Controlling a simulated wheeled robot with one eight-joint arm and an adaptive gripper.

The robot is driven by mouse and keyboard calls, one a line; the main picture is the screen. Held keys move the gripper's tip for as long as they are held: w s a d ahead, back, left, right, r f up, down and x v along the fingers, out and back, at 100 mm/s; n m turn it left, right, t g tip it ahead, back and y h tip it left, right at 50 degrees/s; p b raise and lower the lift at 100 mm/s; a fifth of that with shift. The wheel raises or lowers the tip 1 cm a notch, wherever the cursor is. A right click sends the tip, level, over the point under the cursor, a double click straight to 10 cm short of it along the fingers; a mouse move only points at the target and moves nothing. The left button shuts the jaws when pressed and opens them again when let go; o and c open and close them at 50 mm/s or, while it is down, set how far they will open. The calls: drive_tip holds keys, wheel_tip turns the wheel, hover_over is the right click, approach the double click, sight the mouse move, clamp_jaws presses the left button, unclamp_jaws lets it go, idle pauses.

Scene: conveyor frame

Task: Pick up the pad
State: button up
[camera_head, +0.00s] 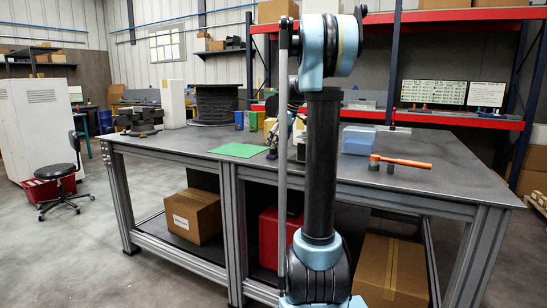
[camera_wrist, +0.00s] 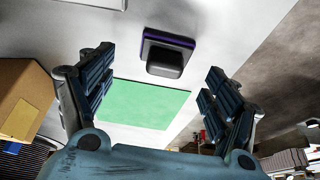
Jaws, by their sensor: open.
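A dark block-like pad with a purple edge (camera_wrist: 167,55) lies on the grey tabletop in the wrist view, between and beyond my fingertips. A flat green sheet (camera_wrist: 140,103) lies beside it, nearer my gripper's palm. The green sheet also shows on the workbench (camera_head: 238,150) in the head view, left of my arm. I cannot make out the dark pad in the head view, where my arm covers part of the bench. My gripper (camera_wrist: 160,62) is open and empty, its two fingers spread wide above the table, apart from the pad.
A cardboard box (camera_wrist: 22,98) stands close to my left finger in the wrist view. On the bench in the head view are a cable reel (camera_head: 213,104), a translucent blue box (camera_head: 358,140) and an orange-handled tool (camera_head: 400,162). The front left of the bench is clear.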

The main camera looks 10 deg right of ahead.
sight(274, 152)
drive_tip(key=shift+s+x, duration=0.15)
drive_tip(key=shift+x, duration=1.05)
drive_tip(key=shift+s+x, duration=0.1)
drive_tip(key=shift+x, duration=1.05)
drive_tip(key=shift+a, duration=0.2)
drive_tip(key=c, duration=1.1)
